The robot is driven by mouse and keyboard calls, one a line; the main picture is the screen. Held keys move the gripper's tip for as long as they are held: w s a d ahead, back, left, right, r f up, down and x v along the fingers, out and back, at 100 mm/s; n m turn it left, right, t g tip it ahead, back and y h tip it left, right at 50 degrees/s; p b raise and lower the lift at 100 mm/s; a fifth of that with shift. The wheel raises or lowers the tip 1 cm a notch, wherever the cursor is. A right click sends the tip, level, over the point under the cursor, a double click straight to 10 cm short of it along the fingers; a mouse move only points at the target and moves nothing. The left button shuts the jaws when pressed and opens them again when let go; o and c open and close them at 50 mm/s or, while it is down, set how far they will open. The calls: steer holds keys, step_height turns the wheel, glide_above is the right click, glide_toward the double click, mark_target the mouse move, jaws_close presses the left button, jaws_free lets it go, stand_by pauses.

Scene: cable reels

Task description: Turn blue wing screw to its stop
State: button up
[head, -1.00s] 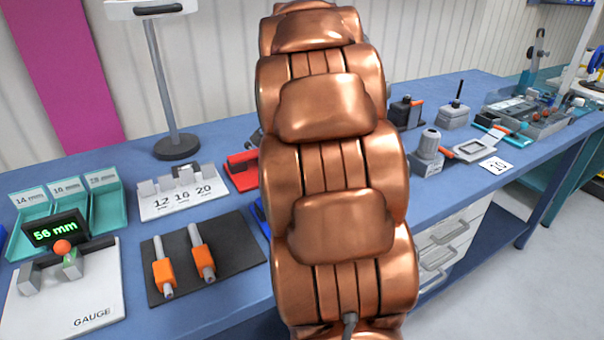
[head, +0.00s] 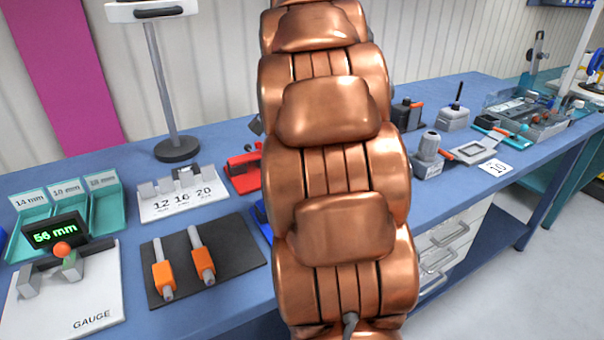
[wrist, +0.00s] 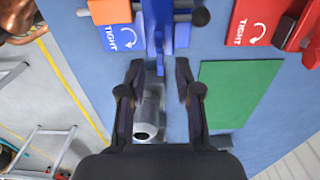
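A blue fixture (wrist: 155,38) with upright blue parts shows at the top middle of the wrist view, next to a blue label marked TIGHT with a turn arrow. I cannot clearly make out the wings of the blue wing screw there. My gripper (wrist: 160,66) is open, its two dark fingers pointing at the fixture, with the fixture's lower end in line with the gap. A grey cylinder (wrist: 147,115) shows between the fingers, nearer the left one; I cannot tell its height. In the head view only a blue edge (head: 260,212) shows beside my arm, which hides the rest and the gripper.
A red fixture (wrist: 290,32) with its own TIGHT plate stands to the right in the wrist view, beside a green plate (wrist: 240,92). A black rod end (wrist: 201,17) sticks out near the blue fixture. A gauge (head: 70,290) and a black mat (head: 235,245) lie left.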

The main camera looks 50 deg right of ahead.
step_height(320, 180, up, 9)
stand_by(0.6)
stand_by(0.7)
steer(key=s+a+f+n+p, duration=0.25)
steer(key=a+n, duration=0.25)
steer(key=a, duration=0.3)
steer(key=s+a+f+n+p, duration=0.1)
steer(key=a+n+p, duration=0.3)
steer(key=a, duration=0.5)
steer(key=s+a+f+n+g+p, duration=0.1)
steer(key=s+a+f+n+p, duration=0.1)
steer(key=s+a+f+n, duration=0.2)
steer(key=s+a+f+n+p, duration=0.1)
steer(key=s+a+f+n, duration=0.3)
steer(key=s+a+n, duration=0.3)
steer(key=shift+s+n+g+p, duration=0.4)
steer(key=shift+s+n, duration=0.6)
steer(key=shift+s, duration=0.25)
steer(key=shift+a, duration=0.1)
